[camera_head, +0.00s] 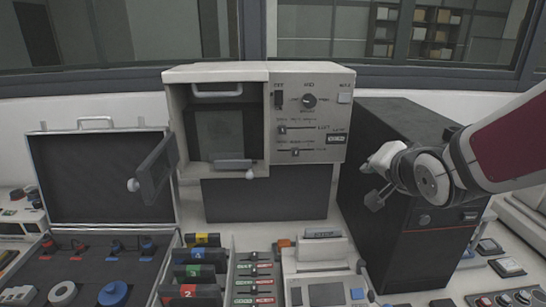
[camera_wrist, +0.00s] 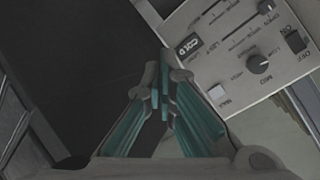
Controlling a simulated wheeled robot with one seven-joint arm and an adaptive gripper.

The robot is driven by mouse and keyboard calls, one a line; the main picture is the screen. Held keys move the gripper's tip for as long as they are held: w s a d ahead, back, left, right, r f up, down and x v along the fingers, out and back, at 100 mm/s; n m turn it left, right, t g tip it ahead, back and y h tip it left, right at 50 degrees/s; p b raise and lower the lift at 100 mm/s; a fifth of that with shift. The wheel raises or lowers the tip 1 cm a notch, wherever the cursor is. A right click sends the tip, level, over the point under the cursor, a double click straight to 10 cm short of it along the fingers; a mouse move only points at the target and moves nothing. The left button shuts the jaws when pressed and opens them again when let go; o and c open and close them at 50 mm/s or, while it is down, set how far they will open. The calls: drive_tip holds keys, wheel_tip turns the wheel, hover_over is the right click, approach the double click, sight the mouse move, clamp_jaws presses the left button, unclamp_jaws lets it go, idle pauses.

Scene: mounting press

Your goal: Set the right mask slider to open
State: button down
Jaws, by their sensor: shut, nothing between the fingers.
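The mounting press (camera_head: 215,72) stands at the back, with a control panel on its right half. The panel has two horizontal slider tracks. The upper slider (camera_head: 282,129) has its knob near the track's left end. The lower slider (camera_head: 296,152) has its knob near the middle. Their small labels are too blurred to tell surely which is the right mask. My gripper (camera_head: 370,165) is shut and empty, right of the panel and apart from it. In the wrist view its fingertips (camera_wrist: 159,80) meet beside the panel (camera_wrist: 225,60), which appears turned; a slider track shows there.
A black cabinet (camera_head: 395,135) stands right of the press, close behind my gripper. The press door (camera_head: 157,170) hangs open at left. An open case (camera_head: 95,175), numbered folders (camera_head: 195,270) and small devices crowd the front. The panel's front face is unobstructed.

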sight(294, 156)
drive_tip(key=w+a+f+m+t+y+b, duration=0.1)
drive_tip(key=w+f+m, duration=0.1)
drive_tip(key=w, duration=0.4)
drive_tip(key=w+a+f+m+t+y+b, duration=0.2)
drive_tip(key=w+f, duration=0.1)
drive_tip(key=w, duration=0.4)
drive_tip(key=w+a+f+m+t+y+b, duration=0.1)
drive_tip(key=w+a+f+m+y, duration=0.1)
drive_tip(key=w, duration=0.4)
drive_tip(key=shift+w+f+t, duration=0.35)
drive_tip(key=shift+f+t, duration=0.05)
drive_tip(key=shift+f, duration=0.05)
drive_tip(key=a, duration=0.2)
drive_tip(key=shift+w+a+r, duration=0.1)
drive_tip(key=shift+a, duration=0.95)
drive_tip(key=shift+a+b, duration=0.4)
drive_tip(key=shift+a, duration=2.05)
